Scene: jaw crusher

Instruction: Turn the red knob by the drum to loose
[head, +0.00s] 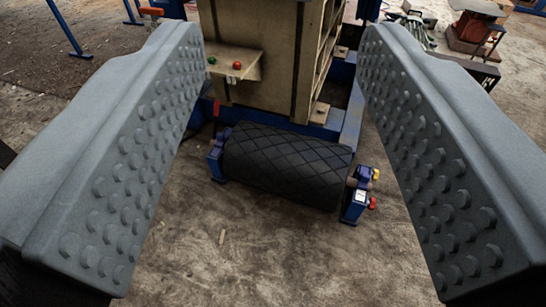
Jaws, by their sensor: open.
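The black drum (287,165) with a diamond-pattern surface lies across the middle of the head view, between blue end brackets. A small red knob (372,203) sticks out at the right of the blue bracket (354,205) at the drum's right end. A yellow knob (376,174) sits just above it. The red knob's setting is too small to tell. My gripper (275,55) is open and empty. Its two grey studded fingers frame the view at left and right, and the drum and knobs show in the gap between them, well apart from the fingers.
Behind the drum stands the beige crusher body (255,60) on a blue frame. A shelf (235,62) on it carries a green button (212,60) and a red button (237,65). Red machinery (475,28) stands at the far right. The concrete floor in front of the drum is mostly clear.

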